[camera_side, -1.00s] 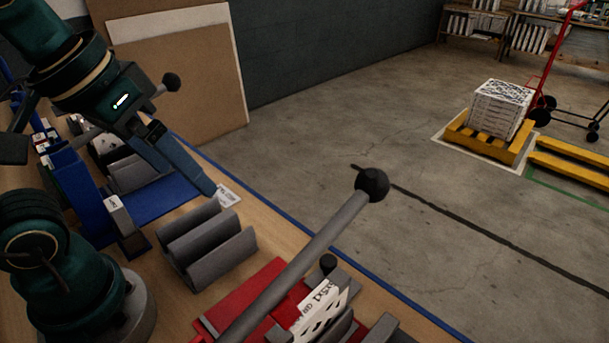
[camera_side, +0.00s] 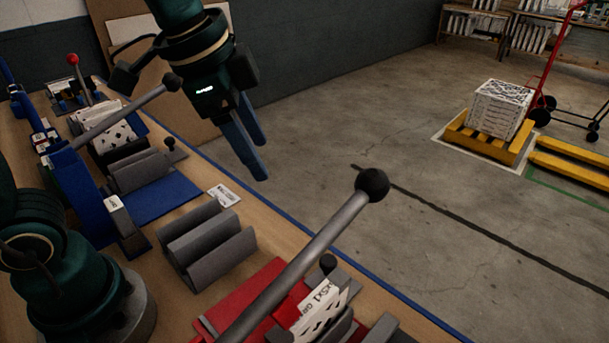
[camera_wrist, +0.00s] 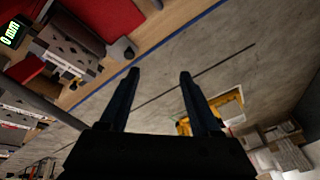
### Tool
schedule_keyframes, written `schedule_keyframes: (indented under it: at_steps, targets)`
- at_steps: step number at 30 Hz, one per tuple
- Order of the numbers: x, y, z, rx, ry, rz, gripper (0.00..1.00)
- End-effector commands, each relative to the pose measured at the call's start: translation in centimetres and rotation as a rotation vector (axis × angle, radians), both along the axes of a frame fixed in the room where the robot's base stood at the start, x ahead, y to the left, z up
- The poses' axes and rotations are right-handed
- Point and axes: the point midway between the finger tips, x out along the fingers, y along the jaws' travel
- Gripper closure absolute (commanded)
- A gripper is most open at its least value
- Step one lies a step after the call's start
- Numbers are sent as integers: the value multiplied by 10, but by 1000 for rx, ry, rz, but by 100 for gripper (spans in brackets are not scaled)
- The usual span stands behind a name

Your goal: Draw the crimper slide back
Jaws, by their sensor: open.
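My gripper (camera_side: 262,160) is open and empty, raised past the bench's far edge with its blue fingers pointing down; the fingers also show apart in the wrist view (camera_wrist: 159,72). A red station (camera_side: 265,283) at the front has a long grey lever with a black ball knob (camera_side: 372,184), a small black knob (camera_side: 328,263) and a printed carton (camera_side: 325,305). A blue station (camera_side: 150,200) at the left has grey blocks, a small black knob (camera_side: 169,143) and another lever (camera_side: 125,112). I cannot tell which station is the crimper. My gripper touches neither.
A grey ridged rack (camera_side: 205,245) stands between the stations. A label card (camera_side: 224,195) lies by the bench's blue edge. Brown boards (camera_side: 130,30) lean on the wall behind my gripper. The concrete floor beyond is clear up to a yellow pallet (camera_side: 485,142) with cartons.

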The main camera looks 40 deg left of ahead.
Motion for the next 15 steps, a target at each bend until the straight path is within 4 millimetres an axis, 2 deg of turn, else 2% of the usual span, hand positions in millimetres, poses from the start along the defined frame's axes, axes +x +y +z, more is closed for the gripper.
schedule_keyframes:
  at_steps: [3, 9, 15]
  targets:
    - [23, -20, -14, 39, 66, -137, 36]
    - [50, -55, -53, 89, 174, -327, 36]
    - [56, -83, -98, 118, 274, -422, 36]
